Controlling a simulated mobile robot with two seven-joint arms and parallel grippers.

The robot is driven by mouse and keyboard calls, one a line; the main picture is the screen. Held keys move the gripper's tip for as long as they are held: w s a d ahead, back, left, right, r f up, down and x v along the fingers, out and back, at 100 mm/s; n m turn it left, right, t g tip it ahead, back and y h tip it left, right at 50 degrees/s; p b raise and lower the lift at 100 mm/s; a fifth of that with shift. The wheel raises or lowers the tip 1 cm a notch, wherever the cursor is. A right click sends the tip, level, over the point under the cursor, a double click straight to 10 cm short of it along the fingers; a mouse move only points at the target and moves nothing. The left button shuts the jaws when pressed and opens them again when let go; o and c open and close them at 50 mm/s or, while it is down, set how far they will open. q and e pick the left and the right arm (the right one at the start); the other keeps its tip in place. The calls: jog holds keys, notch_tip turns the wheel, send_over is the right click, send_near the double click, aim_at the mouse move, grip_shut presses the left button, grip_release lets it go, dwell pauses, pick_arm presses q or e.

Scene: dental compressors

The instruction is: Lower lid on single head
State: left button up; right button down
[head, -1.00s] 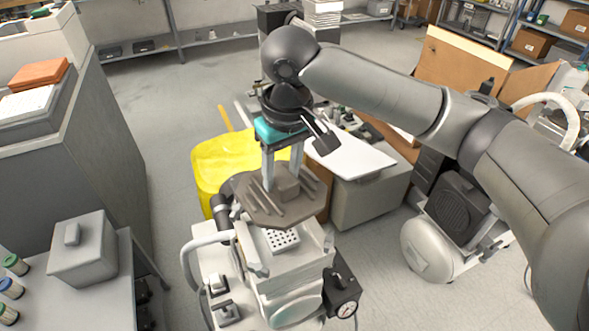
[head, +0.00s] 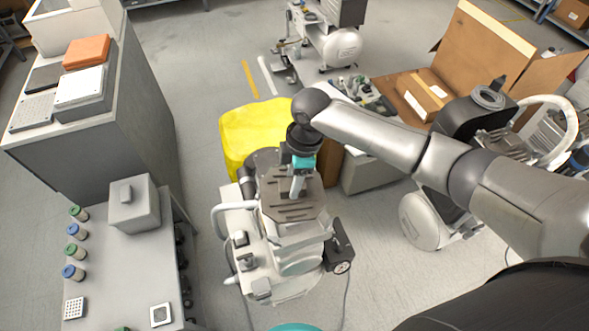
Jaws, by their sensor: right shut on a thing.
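The lid is a dark grey-brown slotted plate (head: 285,209) on top of the white single-head compressor (head: 298,252), in the middle of the head view. It looks close over the head, but I cannot tell whether it rests fully on it. My right gripper (head: 298,189) comes down from above, its fingers shut on the lid's raised middle part. The grip is partly hidden by the teal and black wrist. My left gripper is out of view.
A yellow bin (head: 250,130) stands just behind the compressor. A small table at left holds a grey box (head: 133,205) and several small jars. A cardboard box (head: 480,50) and another compressor tank (head: 420,220) stand at right.

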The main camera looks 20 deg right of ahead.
aim_at(295, 201)
jog(key=shift+s+r+n+p, duration=0.1)
jog(key=shift+s+n+p, duration=0.35)
jog(key=shift+n+p, duration=0.25)
jog(key=shift+s+f+n, duration=0.15)
jog(key=shift+f+n, duration=0.05)
jog(key=shift+n, duration=0.1)
notch_tip(295, 201, down, 6)
jog(key=b, duration=0.6)
jog(key=shift+r+b, duration=0.25)
jog(key=shift+b, duration=0.15)
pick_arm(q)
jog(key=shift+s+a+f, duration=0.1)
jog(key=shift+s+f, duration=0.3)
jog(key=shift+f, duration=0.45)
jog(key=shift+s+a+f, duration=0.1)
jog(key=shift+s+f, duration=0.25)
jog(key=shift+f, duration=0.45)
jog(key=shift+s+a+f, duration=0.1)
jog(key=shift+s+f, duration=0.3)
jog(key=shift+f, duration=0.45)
pick_arm(e)
jog(key=shift+f, duration=0.45)
pick_arm(q)
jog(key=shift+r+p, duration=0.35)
jog(key=shift+p, duration=0.15)
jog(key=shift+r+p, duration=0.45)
pick_arm(e)
jog(key=shift+f, duration=0.25)
grip_release()
jog(key=shift+s+f, duration=0.1)
